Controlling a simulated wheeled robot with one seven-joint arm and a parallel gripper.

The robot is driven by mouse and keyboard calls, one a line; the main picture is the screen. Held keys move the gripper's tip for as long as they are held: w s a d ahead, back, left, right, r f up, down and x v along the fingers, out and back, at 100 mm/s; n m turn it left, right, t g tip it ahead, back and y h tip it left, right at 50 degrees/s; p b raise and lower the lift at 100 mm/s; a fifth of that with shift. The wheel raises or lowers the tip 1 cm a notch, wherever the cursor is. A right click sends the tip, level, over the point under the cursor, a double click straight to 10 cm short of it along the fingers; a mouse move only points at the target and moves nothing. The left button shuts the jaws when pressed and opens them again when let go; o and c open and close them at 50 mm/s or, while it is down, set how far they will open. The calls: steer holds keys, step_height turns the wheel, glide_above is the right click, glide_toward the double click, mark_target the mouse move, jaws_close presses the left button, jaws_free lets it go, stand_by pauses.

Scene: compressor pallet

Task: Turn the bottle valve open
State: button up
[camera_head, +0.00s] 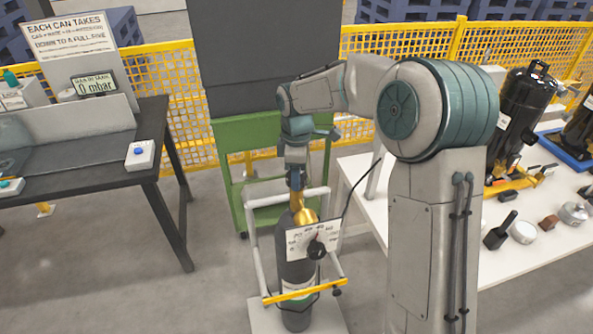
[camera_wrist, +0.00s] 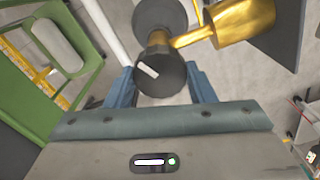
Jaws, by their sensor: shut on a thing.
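The dark gas bottle (camera_head: 296,276) stands upright in a frame on the floor in the head view. Its black round valve knob (camera_wrist: 160,72) with a white mark shows in the wrist view, at the top of the bottle. A brass regulator (camera_head: 305,217) joins the valve at its side and also shows in the wrist view (camera_wrist: 243,20). My gripper (camera_head: 296,180) is above the bottle, pointing down. In the wrist view its two blue fingers (camera_wrist: 161,85) are on either side of the knob and shut on it. The fingertips' far ends are partly hidden by the knob.
The yellow-barred frame (camera_head: 303,292) surrounds the bottle. A dark table (camera_head: 75,160) is at the left and a white table (camera_head: 545,230) with black cylinders at the right. A green cart (camera_head: 250,132) stands behind.

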steer(key=shift+w+r+n, duration=0.1)
steer(key=shift+n, duration=0.4)
steer(key=o, duration=1)
step_height(320, 180, up, 14)
steer(key=shift+f+b, duration=0.15)
steer(key=shift+b, duration=0.4)
